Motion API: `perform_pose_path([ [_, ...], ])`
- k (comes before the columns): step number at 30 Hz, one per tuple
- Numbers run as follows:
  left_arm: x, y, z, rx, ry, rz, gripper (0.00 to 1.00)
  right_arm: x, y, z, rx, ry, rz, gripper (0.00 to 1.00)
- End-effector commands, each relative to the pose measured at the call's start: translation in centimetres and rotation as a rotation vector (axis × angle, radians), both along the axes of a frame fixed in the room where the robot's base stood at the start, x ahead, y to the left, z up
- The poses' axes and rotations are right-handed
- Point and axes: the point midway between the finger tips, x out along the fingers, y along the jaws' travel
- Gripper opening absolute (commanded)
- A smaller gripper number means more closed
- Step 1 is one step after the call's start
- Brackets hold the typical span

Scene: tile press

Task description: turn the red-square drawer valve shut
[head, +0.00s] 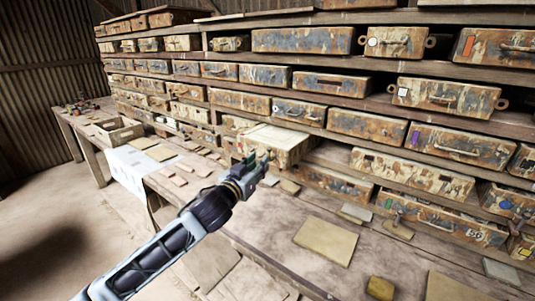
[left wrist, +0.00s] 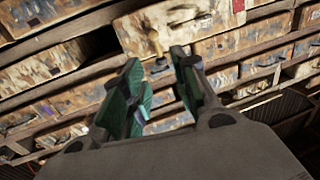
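My left gripper (head: 262,166) reaches in from the left to the front of a pulled-out drawer (head: 288,146). In the left wrist view its two green-padded fingers (left wrist: 158,88) stand apart. A worn drawer front (left wrist: 205,25) lies ahead of them, with a small dark red mark (left wrist: 238,5) near its top edge. A brass-coloured stem (left wrist: 157,42) stands out from it between the fingers, apart from both pads; I take it as the valve, but its turn position is unclear. In the head view the gripper hides this part. My right gripper is out of view.
Racks of rusty drawers fill the back; one at upper right bears an orange-red upright rectangle (head: 467,46). The wooden bench (head: 290,240) holds flat tiles, such as a tan one (head: 326,241), and a small block (head: 380,288). A wooden tray (head: 118,131) stands at left.

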Motion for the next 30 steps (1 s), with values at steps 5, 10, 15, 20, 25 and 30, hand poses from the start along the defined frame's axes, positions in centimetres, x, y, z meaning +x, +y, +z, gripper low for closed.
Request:
perform_pose_path([
  [5,1.4,-0.8,0.1,0.000,-0.001,0.000,0.29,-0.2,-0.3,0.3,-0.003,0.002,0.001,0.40],
  [10,2.7,-1.5,0.1,0.000,0.000,0.000,0.29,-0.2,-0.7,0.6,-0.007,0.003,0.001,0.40],
  [15,4.0,-2.1,0.1,0.001,-0.002,0.000,0.29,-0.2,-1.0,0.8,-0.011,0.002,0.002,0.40],
  [20,5.1,-2.8,0.1,0.000,-0.001,0.000,0.29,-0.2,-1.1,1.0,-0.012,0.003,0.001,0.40],
  [25,6.1,-3.3,0.1,0.000,-0.001,0.000,0.29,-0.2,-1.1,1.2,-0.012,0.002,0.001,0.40],
  [30,6.6,-3.6,0.0,0.001,0.000,0.000,0.29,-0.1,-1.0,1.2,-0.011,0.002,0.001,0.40],
])
